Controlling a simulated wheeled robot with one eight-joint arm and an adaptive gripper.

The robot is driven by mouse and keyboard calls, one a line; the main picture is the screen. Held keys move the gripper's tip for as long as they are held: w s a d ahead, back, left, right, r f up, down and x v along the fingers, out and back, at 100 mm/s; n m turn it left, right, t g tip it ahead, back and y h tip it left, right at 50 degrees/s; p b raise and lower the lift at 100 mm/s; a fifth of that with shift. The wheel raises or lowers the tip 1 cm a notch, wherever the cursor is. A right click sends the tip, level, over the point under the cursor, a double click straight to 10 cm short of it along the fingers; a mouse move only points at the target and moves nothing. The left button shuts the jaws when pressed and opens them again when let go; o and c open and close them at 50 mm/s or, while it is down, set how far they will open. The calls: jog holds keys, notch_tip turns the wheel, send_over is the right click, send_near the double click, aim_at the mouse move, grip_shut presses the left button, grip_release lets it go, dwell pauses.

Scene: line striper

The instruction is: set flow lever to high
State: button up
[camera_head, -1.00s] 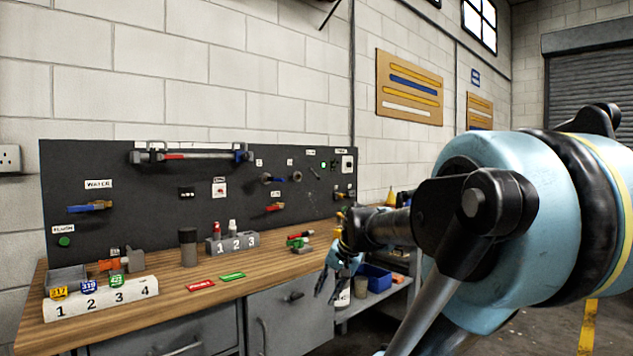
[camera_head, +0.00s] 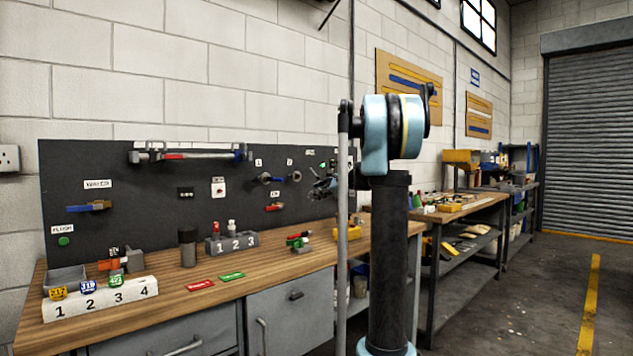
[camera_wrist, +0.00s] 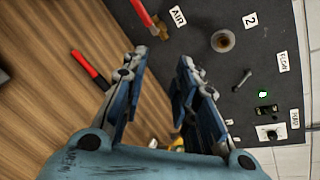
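The flow lever (camera_wrist: 242,80) is a small dark grey handle on the black panel (camera_wrist: 215,85), beside the FLOW label (camera_wrist: 282,62) in the wrist view. It lies right of my gripper's fingers and apart from them. My gripper (camera_wrist: 160,62) is open and empty, with a clear gap between its two blue fingers. High and low marks cannot be read.
A green light (camera_wrist: 263,95) and a PUMP switch (camera_wrist: 268,133) sit near the lever. A red-handled air valve (camera_wrist: 144,14) and a round fitting (camera_wrist: 223,41) are also on the panel. A red-handled tool (camera_wrist: 90,70) lies on the wooden bench (camera_head: 215,278).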

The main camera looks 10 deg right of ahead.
jog(key=w+d+r+m+t, duration=0.2)
jog(key=w+d+m, duration=0.3)
jog(key=w, duration=0.4)
jog(key=w+d+r+m+t, duration=0.2)
jog(key=w+d+m+t, duration=0.15)
jog(key=w+d, duration=0.4)
jog(key=shift+m+g, duration=0.25)
jog(key=shift+g, duration=0.2)
jog(key=x, duration=1.9)
jog(key=shift+w+a+f, duration=0.15)
jog(key=shift+f, duration=0.1)
grip_shut()
